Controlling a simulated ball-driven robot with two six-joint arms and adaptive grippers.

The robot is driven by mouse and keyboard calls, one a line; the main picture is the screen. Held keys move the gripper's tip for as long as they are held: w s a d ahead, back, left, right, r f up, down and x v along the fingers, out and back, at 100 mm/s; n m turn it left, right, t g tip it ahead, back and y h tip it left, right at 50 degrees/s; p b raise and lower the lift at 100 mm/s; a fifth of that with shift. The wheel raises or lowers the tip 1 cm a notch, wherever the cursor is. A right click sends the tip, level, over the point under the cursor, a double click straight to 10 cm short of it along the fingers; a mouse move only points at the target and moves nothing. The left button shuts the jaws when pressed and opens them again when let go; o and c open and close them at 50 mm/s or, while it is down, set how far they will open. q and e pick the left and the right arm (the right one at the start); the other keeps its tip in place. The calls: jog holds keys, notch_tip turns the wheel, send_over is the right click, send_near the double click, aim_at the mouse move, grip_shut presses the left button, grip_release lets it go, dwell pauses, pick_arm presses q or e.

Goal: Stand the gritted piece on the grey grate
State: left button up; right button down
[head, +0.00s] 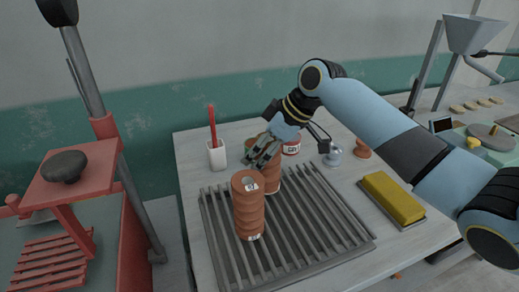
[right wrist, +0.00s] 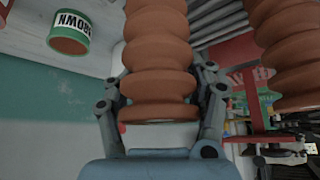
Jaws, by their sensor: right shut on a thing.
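My right gripper (head: 262,152) is shut on a ribbed terracotta-coloured clay piece (head: 271,178), held upright over the back of the grey grate (head: 333,232). Whether its base touches the bars is hidden. In the right wrist view, the fingers sit on both sides of this held piece (right wrist: 158,60). A second ribbed piece (head: 248,208) stands upright on the grate in front of it, with a small pale mark on its top. It also shows in the right wrist view (right wrist: 285,45). Grit cannot be made out on either. My left gripper is not in view.
A white cup (head: 216,156) with a red-handled tool stands behind the grate at left. Behind the held piece are a labelled can (head: 291,147), a grey metal item (head: 333,155) and a small clay piece (head: 362,149). A yellow block (head: 393,197) lies right. The grate's right side is clear.

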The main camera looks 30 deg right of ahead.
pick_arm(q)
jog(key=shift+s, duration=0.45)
pick_arm(e)
jog(key=shift+f, duration=0.1)
jog(key=shift+c, duration=1.9)
grip_release()
jog(key=shift+f, duration=0.1)
pick_arm(q)
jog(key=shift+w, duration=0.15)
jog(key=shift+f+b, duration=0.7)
jog(key=shift+b, duration=0.05)
pick_arm(e)
jog(key=v, duration=1.2)
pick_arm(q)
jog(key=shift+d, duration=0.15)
pick_arm(e)
jog(key=shift+s, duration=0.1)
